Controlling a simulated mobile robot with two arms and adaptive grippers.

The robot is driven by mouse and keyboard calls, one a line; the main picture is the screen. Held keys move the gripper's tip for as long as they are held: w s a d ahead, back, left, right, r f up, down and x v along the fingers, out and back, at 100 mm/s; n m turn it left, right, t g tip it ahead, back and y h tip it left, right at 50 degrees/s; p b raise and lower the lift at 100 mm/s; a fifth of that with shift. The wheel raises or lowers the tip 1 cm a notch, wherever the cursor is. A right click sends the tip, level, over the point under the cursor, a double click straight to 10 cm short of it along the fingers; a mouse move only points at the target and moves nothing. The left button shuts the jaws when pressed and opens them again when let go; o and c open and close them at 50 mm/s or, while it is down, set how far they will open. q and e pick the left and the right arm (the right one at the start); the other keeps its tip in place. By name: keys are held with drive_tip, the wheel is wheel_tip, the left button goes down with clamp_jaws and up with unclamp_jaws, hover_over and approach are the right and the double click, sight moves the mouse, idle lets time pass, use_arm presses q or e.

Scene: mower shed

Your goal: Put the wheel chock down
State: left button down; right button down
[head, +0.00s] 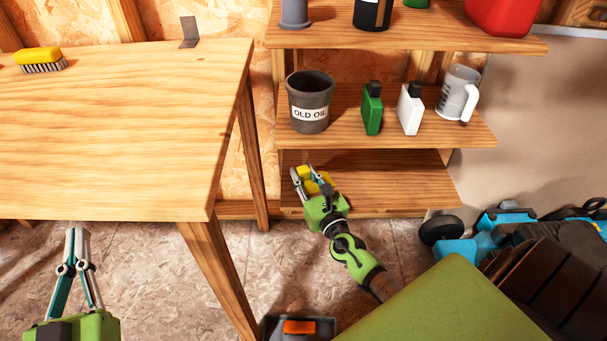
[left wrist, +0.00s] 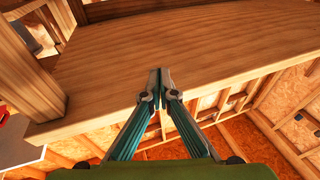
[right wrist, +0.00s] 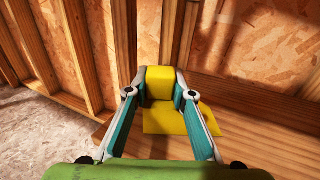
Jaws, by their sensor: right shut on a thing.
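The yellow wheel chock (right wrist: 160,83) is between the fingertips of my right gripper (right wrist: 158,92), which is shut on it. In the head view the chock (head: 318,186) is partly hidden by the right gripper (head: 312,176). It is at the left end of the lowest shelf (head: 400,180). Its flat yellow base shows near the wooden board in the right wrist view; I cannot tell whether it touches the board. My left gripper (head: 76,232) is shut and empty, in front of the workbench (head: 120,130). Its fingertips (left wrist: 158,82) also show in the left wrist view.
The middle shelf holds an old oil bucket (head: 309,105), a green bottle (head: 372,110), a white bottle (head: 409,110) and a jug (head: 459,93). A yellow brush (head: 40,59) is on the workbench. A blue machine (head: 485,235) stands at right. The lowest shelf's right part is clear.

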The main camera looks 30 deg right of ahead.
use_arm(q)
drive_tip(key=shift+r, duration=0.35)
drive_tip(key=shift+s+r, duration=0.1)
use_arm(e)
drive_tip(key=c, duration=1.8)
unclamp_jaws()
drive_tip(key=shift+f, duration=0.1)
drive_tip(key=shift+o, duration=0.2)
